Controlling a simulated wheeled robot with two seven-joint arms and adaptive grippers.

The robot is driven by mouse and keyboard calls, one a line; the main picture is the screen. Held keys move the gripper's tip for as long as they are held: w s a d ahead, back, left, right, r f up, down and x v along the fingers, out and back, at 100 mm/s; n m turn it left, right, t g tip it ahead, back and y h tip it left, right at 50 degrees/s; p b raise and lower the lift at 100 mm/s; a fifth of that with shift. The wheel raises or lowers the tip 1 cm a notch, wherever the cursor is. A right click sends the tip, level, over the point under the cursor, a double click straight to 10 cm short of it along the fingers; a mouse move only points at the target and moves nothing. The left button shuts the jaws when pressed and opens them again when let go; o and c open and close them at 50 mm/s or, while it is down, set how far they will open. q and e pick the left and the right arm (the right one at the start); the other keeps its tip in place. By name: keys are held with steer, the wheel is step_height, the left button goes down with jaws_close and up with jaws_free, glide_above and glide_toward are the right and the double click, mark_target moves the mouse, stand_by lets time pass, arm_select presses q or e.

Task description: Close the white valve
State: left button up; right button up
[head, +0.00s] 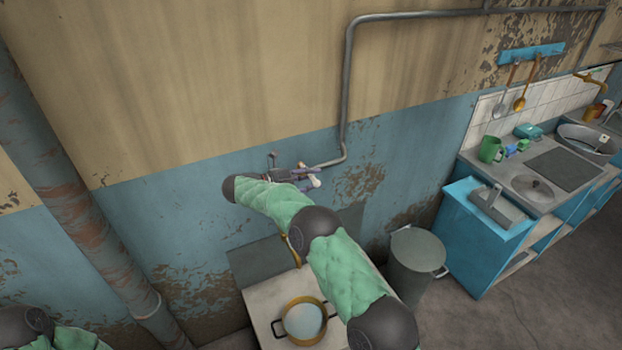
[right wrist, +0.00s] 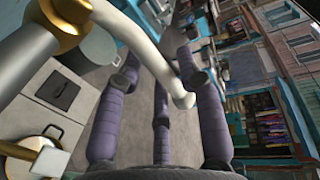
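The white valve handle (head: 314,182) is at the end of the grey pipe, low on the wall in the head view. In the right wrist view the white handle (right wrist: 150,58) is a long bent lever running from a brass fitting (right wrist: 66,14) down across the space between my fingers. My right gripper (head: 298,178) is at the valve. In the right wrist view its purple fingers (right wrist: 158,70) are spread apart, with the lever's end among them; I cannot tell whether they touch it. My left gripper is out of view.
A stove (head: 258,305) with a brass pot (head: 303,322) of white liquid stands below my right arm. A grey bin (head: 418,255) and a blue kitchen counter (head: 485,235) are to the right. A rusty pipe (head: 70,200) runs down at left.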

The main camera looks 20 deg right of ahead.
stand_by(0.3)
steer(key=a+r, duration=0.2)
steer(key=a, duration=0.9)
steer(key=shift+a+r, duration=0.2)
steer(key=shift+a, duration=0.2)
